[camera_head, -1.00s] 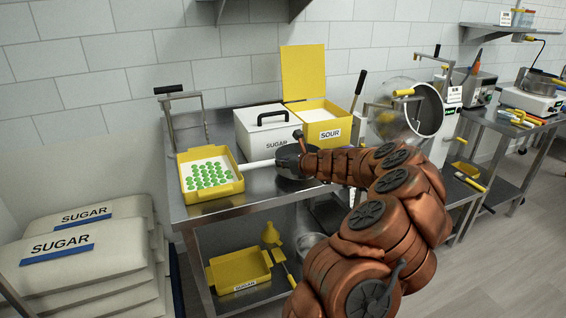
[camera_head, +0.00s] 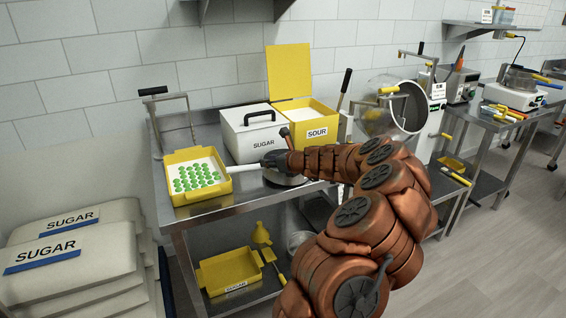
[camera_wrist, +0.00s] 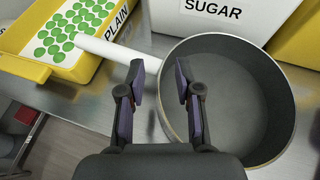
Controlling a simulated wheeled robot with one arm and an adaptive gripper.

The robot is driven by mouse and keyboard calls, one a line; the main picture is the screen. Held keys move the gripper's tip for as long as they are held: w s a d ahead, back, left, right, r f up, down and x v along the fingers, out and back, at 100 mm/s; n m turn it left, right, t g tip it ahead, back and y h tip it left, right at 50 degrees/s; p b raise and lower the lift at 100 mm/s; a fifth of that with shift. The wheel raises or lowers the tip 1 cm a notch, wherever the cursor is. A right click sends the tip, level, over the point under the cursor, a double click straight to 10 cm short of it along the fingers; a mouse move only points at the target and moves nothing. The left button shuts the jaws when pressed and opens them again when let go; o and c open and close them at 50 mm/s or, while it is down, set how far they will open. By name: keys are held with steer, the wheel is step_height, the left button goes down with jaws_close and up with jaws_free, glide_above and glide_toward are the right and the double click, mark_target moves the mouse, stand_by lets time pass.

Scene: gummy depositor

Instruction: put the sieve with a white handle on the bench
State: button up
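The sieve (camera_wrist: 228,100), a round grey pan with a white handle (camera_wrist: 107,48), is under my gripper in the wrist view. In the head view its white handle (camera_head: 246,167) points left toward the yellow tray, and its bowl (camera_head: 287,180) appears to rest on the steel bench (camera_head: 245,193), partly hidden by my arm. My gripper (camera_wrist: 160,80) is open. Its fingers are apart over the place where handle meets bowl; I cannot tell whether they touch it. In the head view my gripper (camera_head: 276,160) is dark and partly hidden.
A yellow tray (camera_head: 226,182) of green gummies stands left of the sieve. A white sugar bin (camera_head: 240,150) and a yellow sour bin (camera_head: 322,118) with raised lid stand behind. A rotating drum (camera_head: 405,105) is right. Sugar sacks (camera_head: 70,245) are on the left.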

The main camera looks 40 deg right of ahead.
steer(key=b+v, duration=0.1)
steer(key=v, duration=1.1)
steer(key=shift+r, duration=0.15)
steer(key=shift+a, duration=0.1)
steer(key=w+a+r+n+g+y, duration=0.1)
steer(key=a+n+g+y, duration=0.15)
steer(key=a+n, duration=0.65)
steer(key=w+a+r+n+g+y, duration=0.1)
steer(key=w+a+r+n+y, duration=0.15)
steer(key=a, duration=1.15)
steer(key=s+a+f+n+g+y, duration=0.1)
steer(key=s+a+f+n+g, duration=0.1)
steer(key=s+a+n, duration=0.45)
steer(key=s+a+f+n+g+y, duration=0.1)
steer(key=s+a+n+g, duration=0.25)
steer(key=a, duration=0.65)
steer(key=s+a+f+n+g+h, duration=0.2)
steer(key=s+a+f+n, duration=0.15)
steer(key=s+n, duration=0.3)
steer(key=s+d+f+n+g+h, duration=0.1)
steer(key=s+n, duration=0.3)
steer(key=s, duration=0.5)
steer(key=s+d+f+n+g+h, duration=0.1)
steer(key=s+d+n+g+h, duration=0.1)
steer(key=s, duration=0.7)
steer(key=shift+f+n+g+h, duration=0.4)
steer(key=shift+n+g+h, duration=0.2)
steer(key=shift+n+h, duration=0.4)
